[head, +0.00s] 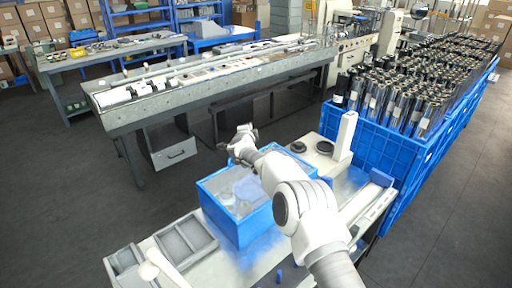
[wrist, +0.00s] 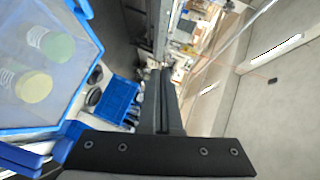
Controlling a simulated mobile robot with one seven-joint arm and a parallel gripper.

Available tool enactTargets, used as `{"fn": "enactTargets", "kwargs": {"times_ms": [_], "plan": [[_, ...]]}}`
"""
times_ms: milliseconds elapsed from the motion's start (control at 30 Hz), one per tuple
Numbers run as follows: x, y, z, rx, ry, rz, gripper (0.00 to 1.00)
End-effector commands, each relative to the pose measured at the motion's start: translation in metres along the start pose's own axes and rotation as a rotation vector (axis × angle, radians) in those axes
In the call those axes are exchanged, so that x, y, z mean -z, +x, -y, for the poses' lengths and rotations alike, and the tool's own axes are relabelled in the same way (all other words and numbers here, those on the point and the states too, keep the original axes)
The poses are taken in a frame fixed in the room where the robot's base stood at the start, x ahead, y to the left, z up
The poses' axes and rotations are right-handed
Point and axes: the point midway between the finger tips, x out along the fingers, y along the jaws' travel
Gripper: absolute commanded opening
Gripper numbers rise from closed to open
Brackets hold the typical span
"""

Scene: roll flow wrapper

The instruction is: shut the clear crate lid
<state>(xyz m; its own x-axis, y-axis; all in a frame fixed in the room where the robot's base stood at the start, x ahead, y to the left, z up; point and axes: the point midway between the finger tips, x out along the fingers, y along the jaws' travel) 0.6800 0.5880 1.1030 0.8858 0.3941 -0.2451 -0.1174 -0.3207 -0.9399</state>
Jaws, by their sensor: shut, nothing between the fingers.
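The blue crate (head: 222,217) stands on the white worktop, partly hidden behind my arm. Its inside looks hazy and pale in the head view. The crate also fills the left of the wrist view (wrist: 82,75), where a green and a yellow round-topped item show hazily inside it. I cannot make out the clear lid's outline or its angle for certain. My gripper (head: 240,137) is above the crate's far side, with my arm reaching over the crate. In the wrist view its dark fingers (wrist: 160,75) are together and empty, beside the crate and apart from its visible rim.
A grey divided tray (head: 185,238) lies at the worktop's front left. A white upright post (head: 346,135) and dark round plates (head: 297,147) stand right of my gripper. Large blue crates of dark rolls (head: 365,130) stand at right. A long grey bench (head: 215,92) is behind, across open floor.

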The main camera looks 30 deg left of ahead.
Motion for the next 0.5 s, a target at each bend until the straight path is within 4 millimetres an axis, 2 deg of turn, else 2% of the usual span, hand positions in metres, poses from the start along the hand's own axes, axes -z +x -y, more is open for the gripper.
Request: {"fn": "enactTargets", "kwargs": {"times_ms": [500], "plan": [[0.001,-0.043,0.000,0.000,0.000,0.000,0.00]]}}
